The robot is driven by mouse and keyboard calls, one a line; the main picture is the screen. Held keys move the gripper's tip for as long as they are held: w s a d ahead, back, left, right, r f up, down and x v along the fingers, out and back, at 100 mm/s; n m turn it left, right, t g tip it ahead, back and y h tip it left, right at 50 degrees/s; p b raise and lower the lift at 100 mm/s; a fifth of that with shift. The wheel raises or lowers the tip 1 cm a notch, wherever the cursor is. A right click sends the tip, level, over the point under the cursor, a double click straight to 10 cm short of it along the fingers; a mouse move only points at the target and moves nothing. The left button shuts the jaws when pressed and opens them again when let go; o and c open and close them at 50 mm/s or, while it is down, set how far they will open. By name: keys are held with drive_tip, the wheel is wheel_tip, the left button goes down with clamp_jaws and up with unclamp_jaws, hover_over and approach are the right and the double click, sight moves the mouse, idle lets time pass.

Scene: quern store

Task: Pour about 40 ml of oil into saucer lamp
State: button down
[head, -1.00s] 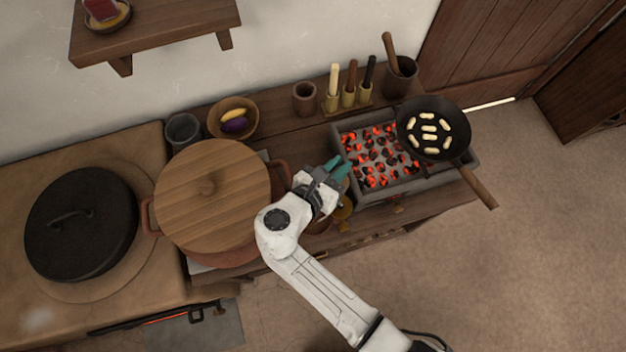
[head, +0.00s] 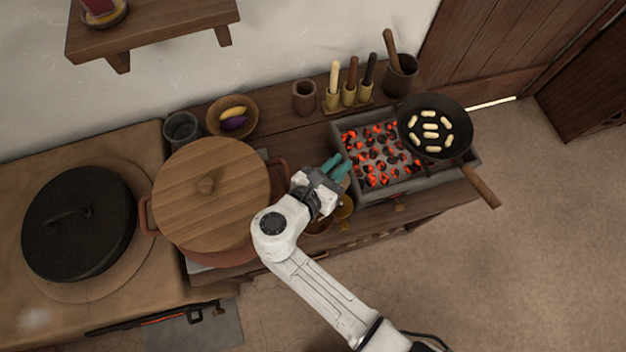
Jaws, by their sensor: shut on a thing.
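My gripper (head: 337,166), with teal fingers, is over the front of the wooden bench, at the left end of the brazier. It is shut on a small tan thing (head: 346,183), mostly hidden by the fingers and wrist, so I cannot tell its shape or whether oil is leaving it. Just below the gripper in the picture is a small yellow-brown, brassy dish (head: 345,209), partly covered by my wrist; it may be the saucer lamp. A brown rounded vessel (head: 318,227) shows beside it, also partly hidden by my arm.
The brazier (head: 408,188) holds glowing coals, close to my gripper. A black pan (head: 436,149) with pale pieces sits over its right end. A large wooden-lidded pot (head: 212,195) stands close left. Behind are a cup (head: 305,97), upright-handled tools (head: 349,95) and a bowl (head: 215,116).

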drive_tip(key=shift+s+a+r+t+h, duration=0.3)
drive_tip(key=shift+r+t, duration=0.05)
drive_tip(key=shift+t, duration=0.05)
idle(0.9)
drive_tip(key=shift+w+d+f+g, duration=0.15)
drive_tip(key=shift+w+d+g, duration=0.15)
drive_tip(key=shift+w+d+g+y+p, duration=0.15)
drive_tip(key=shift+w+g+y+p, duration=0.25)
drive_tip(key=shift+p, duration=0.8)
drive_tip(key=p, duration=0.1)
drive_tip(key=g+y+p, duration=0.1)
drive_tip(key=shift+w+d+f+p, duration=0.2)
drive_tip(key=shift+d+f+p, duration=0.05)
drive_tip(key=shift+f+p, duration=0.15)
drive_tip(key=shift+f, duration=0.5)
drive_tip(key=shift+w+d+r+g+p, duration=0.1)
drive_tip(key=shift+r+g+p, duration=0.05)
drive_tip(key=shift+g+p, duration=0.2)
